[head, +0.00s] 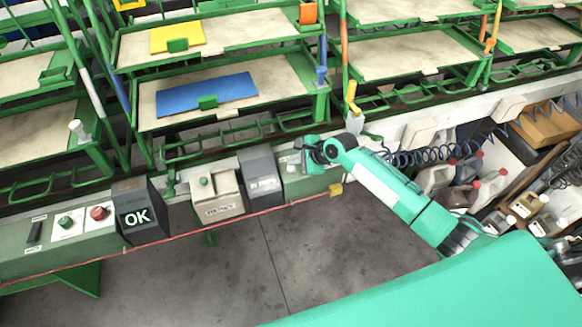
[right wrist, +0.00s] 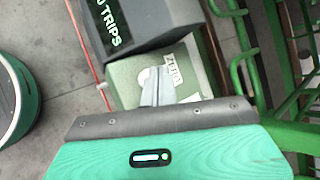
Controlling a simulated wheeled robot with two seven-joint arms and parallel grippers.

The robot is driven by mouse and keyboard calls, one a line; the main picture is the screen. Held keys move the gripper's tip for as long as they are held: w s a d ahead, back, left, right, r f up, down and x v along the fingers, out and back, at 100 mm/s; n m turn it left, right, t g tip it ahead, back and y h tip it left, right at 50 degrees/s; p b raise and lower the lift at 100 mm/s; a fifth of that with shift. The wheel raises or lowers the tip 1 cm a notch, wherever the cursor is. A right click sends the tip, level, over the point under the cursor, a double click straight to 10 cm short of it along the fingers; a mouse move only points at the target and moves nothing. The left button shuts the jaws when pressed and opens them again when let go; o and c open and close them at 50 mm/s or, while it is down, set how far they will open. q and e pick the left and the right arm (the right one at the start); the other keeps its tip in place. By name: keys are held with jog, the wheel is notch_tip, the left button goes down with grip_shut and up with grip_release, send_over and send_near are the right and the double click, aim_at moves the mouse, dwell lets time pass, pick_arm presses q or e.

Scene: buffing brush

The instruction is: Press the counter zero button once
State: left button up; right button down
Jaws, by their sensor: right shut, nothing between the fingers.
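The counter is a dark grey box (head: 261,172) on the green rail in the head view. In the right wrist view its dark screen (right wrist: 112,22) reads "TRIPS" after a partly cut-off digit. Beside it is a pale green panel (right wrist: 124,74) with a white label (right wrist: 173,69) reading "ZERO". A pale round zero button (right wrist: 144,76) shows beside the label, partly hidden behind my fingers. My right gripper (head: 294,163) is shut and empty, with its fingertips (right wrist: 152,72) over the button. I cannot tell whether they touch it. My left gripper is out of view.
A beige box with a green button (head: 203,181), a dark "OK" display (head: 138,212) and a panel with green and red buttons (head: 98,212) line the rail to the left. Green shelf racks (head: 225,118) stand behind. Bottles (head: 490,187) stand at the right. The floor in front is clear.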

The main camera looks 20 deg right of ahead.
aim_at(295, 169)
jog(key=shift+f, duration=0.15)
jog(key=shift+f, duration=0.25)
jog(key=shift+f, duration=0.5)
dwell(0.8)
jog(key=shift+r+p, duration=0.15)
jog(key=shift+p, duration=0.25)
jog(key=shift+r+p, duration=0.8)
jog(key=shift+p, duration=0.25)
notch_tip(295, 169, up, 5)
jog(key=p, duration=0.6)
